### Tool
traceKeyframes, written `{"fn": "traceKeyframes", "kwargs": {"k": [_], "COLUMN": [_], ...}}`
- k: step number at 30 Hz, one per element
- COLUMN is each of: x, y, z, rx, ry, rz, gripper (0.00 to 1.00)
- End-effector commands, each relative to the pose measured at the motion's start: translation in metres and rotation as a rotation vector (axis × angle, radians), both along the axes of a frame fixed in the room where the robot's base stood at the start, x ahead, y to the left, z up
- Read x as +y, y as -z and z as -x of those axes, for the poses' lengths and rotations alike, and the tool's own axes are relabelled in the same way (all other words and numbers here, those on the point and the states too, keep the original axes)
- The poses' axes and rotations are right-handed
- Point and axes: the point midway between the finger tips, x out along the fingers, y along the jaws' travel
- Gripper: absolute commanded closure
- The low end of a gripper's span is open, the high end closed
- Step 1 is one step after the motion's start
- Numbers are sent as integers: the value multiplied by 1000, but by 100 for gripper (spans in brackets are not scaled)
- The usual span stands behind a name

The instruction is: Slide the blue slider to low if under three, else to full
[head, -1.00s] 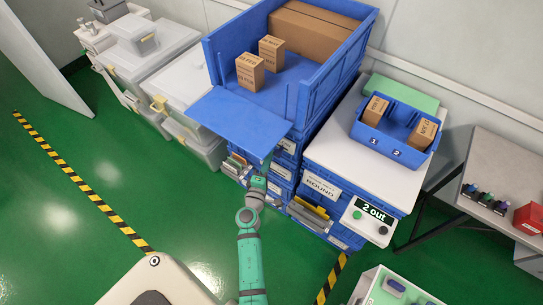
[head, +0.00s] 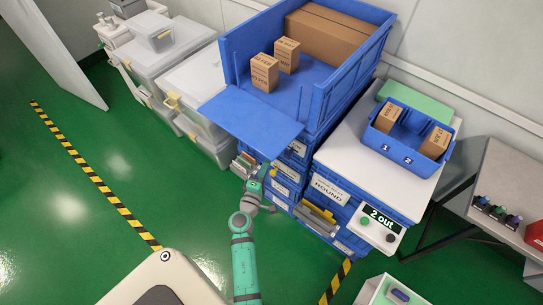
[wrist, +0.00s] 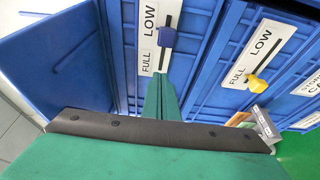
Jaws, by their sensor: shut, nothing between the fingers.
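The blue slider (wrist: 167,37) shows in the wrist view, part-way along a dark slot beside a white label reading LOW at the top and FULL at the bottom. It is on a blue panel (wrist: 205,20). My gripper (wrist: 160,78) is shut and empty, its tip just below the blue slider at the FULL end of the slot. Whether they touch I cannot tell. In the head view my gripper (head: 262,170) is at the front of the blue stack, below the flap. A display (head: 381,217) reads "2 out".
A yellow slider (wrist: 256,83) is on a similar LOW/FULL plate to the right, near FULL. A blue flap (head: 250,122) juts out above my gripper.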

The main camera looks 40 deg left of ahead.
Motion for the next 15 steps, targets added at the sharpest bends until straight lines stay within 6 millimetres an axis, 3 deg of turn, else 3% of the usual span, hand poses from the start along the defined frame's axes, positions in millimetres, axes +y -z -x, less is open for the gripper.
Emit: {"fn": "traceKeyframes", "kwargs": {"k": [7,15], "x": [-14,-21], "y": [0,-1], "z": [39,54], "rx": [1,-1], "ry": [-6,-4], "rz": [-1,0], "gripper": [100,100]}}
